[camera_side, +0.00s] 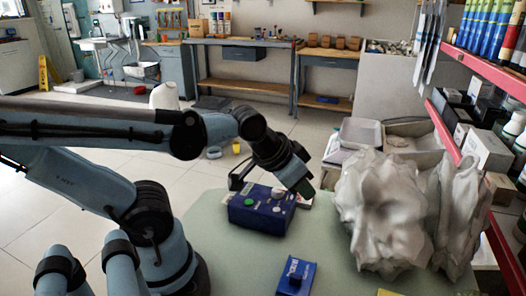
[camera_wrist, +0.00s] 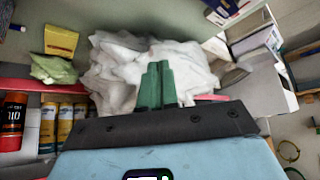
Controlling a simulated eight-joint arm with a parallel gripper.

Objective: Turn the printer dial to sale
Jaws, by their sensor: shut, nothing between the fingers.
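The printer, taken to be the dark blue box (camera_side: 250,216), sits on the pale green table (camera_side: 215,258). On its top are a green button (camera_side: 248,202) and a pale round knob (camera_side: 278,192), which looks like the dial. The dial's setting and any labels are too small to read. My gripper (camera_side: 306,190) is above the right end of the printer, close to the knob; I cannot tell whether it touches. In the wrist view the green fingers (camera_wrist: 157,84) are together and empty. I cannot make out the dial in that view.
A smaller blue device (camera_side: 296,276) sits at the table's front. A large crumpled pale mass (camera_side: 385,210) stands right of the printer, and also fills the middle of the wrist view (camera_wrist: 115,75). Red-edged shelves (camera_side: 445,125) rise at the right. A yellow box (camera_wrist: 61,41) lies beyond.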

